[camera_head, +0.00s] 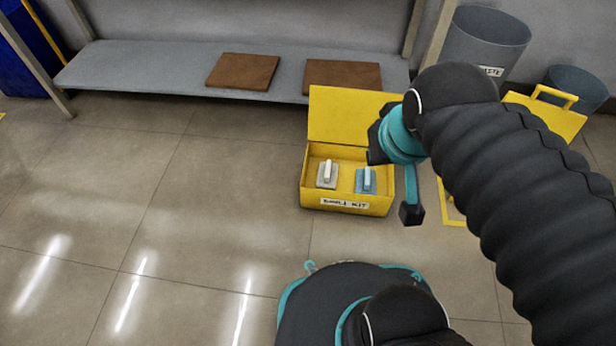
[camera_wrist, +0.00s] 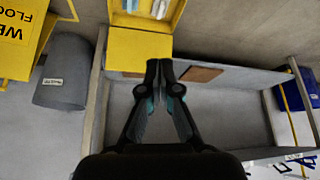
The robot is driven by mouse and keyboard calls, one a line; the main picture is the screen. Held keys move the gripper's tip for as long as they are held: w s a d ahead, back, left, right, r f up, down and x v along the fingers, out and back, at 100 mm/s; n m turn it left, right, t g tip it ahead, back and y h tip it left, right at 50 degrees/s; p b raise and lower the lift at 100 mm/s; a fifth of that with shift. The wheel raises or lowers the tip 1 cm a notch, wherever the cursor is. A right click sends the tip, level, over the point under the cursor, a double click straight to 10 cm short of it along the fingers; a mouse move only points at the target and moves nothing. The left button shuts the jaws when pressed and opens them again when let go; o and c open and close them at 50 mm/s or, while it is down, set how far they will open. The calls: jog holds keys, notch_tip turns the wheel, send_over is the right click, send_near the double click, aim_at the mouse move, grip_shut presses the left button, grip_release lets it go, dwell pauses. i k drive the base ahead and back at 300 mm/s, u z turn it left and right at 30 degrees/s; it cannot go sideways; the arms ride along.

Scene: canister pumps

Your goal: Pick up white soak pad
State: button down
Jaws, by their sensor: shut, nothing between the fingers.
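The white soak pad (camera_head: 327,174) lies flat in the left part of the open yellow spill kit box (camera_head: 308,189), with a pale handle on top. A blue pad (camera_head: 366,181) with a similar handle lies to its right. In the wrist view, parts of both pads show at the top edge, cut off by the frame, beyond the yellow lid (camera_wrist: 139,48). My gripper (camera_wrist: 162,64) is shut and empty, its fingertips together in front of the lid. In the head view, my wrist is beside the box's right side, apart from the white pad.
A low grey shelf (camera_head: 140,65) with two brown mats (camera_head: 243,71) stands behind the box. A grey waste bin (camera_head: 485,42), a smaller bin (camera_head: 577,90) and a yellow floor sign (camera_head: 545,117) are at the right. The floor left of the box is clear.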

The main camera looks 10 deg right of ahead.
aim_at(327, 172)
jog(key=z, duration=2.5)
jog(key=i, duration=0.75)
jog(key=u, duration=2.15)
